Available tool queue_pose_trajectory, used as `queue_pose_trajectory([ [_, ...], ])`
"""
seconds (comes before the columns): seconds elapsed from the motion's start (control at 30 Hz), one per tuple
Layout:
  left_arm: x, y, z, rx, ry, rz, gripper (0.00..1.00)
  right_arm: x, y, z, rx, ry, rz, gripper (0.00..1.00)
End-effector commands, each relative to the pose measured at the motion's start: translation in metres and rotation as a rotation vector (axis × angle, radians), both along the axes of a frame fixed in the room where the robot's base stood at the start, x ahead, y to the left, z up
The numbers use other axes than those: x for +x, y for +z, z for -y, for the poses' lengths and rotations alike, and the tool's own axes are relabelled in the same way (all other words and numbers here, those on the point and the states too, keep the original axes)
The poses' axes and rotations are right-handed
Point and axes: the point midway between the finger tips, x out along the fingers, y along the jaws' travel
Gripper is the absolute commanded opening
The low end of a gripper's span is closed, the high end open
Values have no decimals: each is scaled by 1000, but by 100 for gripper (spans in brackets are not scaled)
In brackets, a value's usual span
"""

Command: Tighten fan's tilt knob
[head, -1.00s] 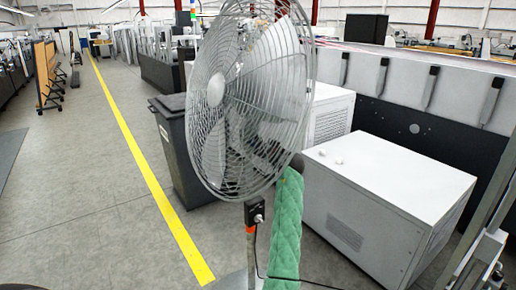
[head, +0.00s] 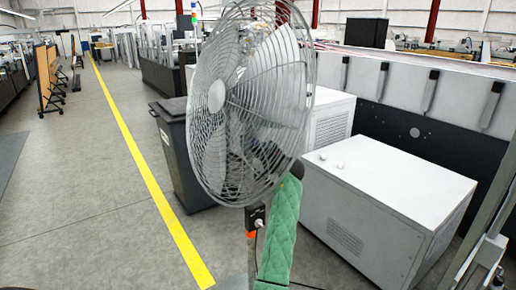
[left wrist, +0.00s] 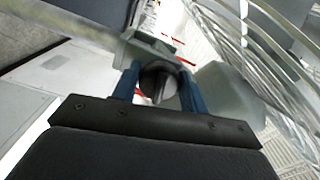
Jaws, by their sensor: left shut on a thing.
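The fan (head: 216,97) stands in the middle of the head view, its grey wire cage turned to the left. In the left wrist view, the dark round tilt knob (left wrist: 158,84) sits between the blue fingers of my left gripper (left wrist: 159,76), which is shut on it. A pale bracket of the fan (left wrist: 150,46) lies just beyond the knob, and the cage wires (left wrist: 262,50) run at the right. In the head view the knob and my left gripper are hidden behind the cage. My right gripper is in neither view.
A white cabinet (head: 385,190) stands right of the fan, close to it. A dark bin (head: 180,150) stands behind it at left. A cable runs by the fan's control box (head: 256,216).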

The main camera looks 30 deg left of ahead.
Motion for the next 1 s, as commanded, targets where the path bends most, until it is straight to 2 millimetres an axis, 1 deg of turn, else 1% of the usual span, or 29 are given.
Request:
queue_pose_trajectory([
  [0.2,0,2,-1,47,0,-111,21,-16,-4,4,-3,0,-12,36],
  [0.43,0,2,0,73,-1,-173,21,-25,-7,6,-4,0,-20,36],
  [0.93,0,1,0,80,0,-190,21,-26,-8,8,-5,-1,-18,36],
  [0.97,0,1,0,79,0,-189,45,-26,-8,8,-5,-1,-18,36],
  [1.0,0,1,0,79,0,-189,53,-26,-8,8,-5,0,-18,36],
])
